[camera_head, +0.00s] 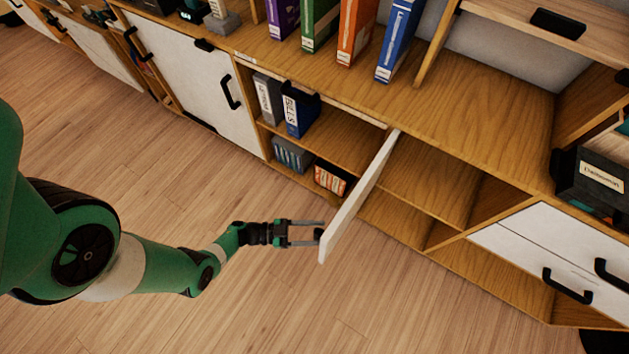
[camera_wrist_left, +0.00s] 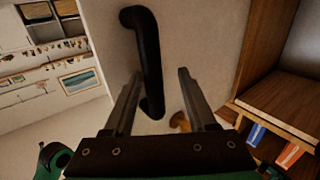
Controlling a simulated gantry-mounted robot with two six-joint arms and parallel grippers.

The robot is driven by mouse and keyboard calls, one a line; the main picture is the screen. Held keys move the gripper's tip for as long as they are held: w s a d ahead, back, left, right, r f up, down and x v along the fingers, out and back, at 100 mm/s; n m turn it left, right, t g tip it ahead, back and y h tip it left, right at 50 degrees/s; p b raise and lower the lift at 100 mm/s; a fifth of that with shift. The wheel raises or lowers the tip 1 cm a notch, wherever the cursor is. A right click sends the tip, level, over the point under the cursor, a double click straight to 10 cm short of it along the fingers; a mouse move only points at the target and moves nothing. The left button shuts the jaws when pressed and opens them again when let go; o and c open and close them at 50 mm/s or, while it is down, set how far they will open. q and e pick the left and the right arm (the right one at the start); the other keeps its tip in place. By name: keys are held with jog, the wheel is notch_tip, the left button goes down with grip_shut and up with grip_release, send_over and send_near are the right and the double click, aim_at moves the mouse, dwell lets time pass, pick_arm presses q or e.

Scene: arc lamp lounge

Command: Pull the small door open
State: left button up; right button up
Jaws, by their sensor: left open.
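The small white door (camera_head: 358,200) stands swung out from the cabinet, roughly square to its front. Its open edge points toward the floor side, and the compartment behind it is exposed. In the left wrist view the door's pale face (camera_wrist_left: 200,40) carries a black bar handle (camera_wrist_left: 149,55). My left gripper (camera_head: 316,233) is at the door's outer end, on its left face, with its fingers apart. In the left wrist view the handle's lower end lies between the open fingers (camera_wrist_left: 157,85). I cannot tell whether they touch it. My right gripper is not in view.
Left of the door, shelves hold binders (camera_head: 299,113) and an orange-red box (camera_head: 331,180). A closed white door (camera_head: 205,95) is further left. White drawers (camera_head: 555,250) with black handles are at the right. Several coloured binders (camera_head: 357,30) stand on top. Wooden floor in front is clear.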

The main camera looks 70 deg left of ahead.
pick_arm(q)
jog(key=shift+s, duration=0.1)
jog(key=v, duration=1.1)
jog(key=shift+s, duration=0.2)
jog(key=shift+a, duration=0.1)
dwell(0.4)
